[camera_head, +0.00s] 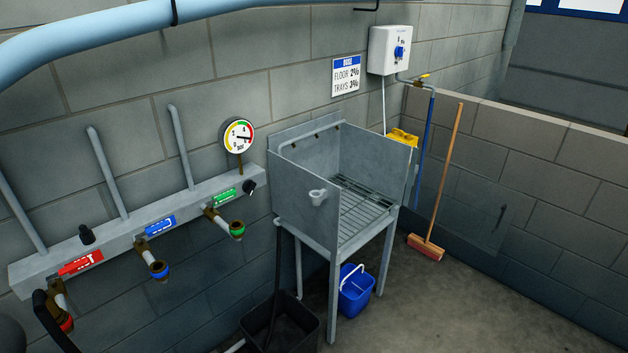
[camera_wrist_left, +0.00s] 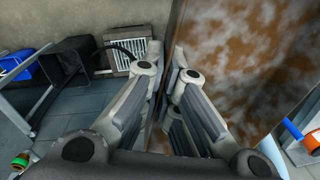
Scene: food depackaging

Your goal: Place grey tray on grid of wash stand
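The wash stand (camera_head: 306,197) is a grey metal sink on legs against the block wall in the head view. Its slatted grid (camera_head: 362,208) is bare. In the left wrist view, a large flat panel (camera_wrist_left: 245,55) with brown and whitish stains fills the right side; it looks like the tray, heavily soiled. My left gripper (camera_wrist_left: 167,75) has one finger on each side of the panel's edge and appears closed on it. The panel stands nearly on edge. Neither the tray nor either gripper shows in the head view.
A blue bucket (camera_head: 356,291) and a black bin (camera_head: 281,325) stand below the wash stand. Colour-coded taps, one with a green end (camera_head: 237,230), stick out from the wall at left. A broom (camera_head: 443,180) leans at right. The floor in front is clear.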

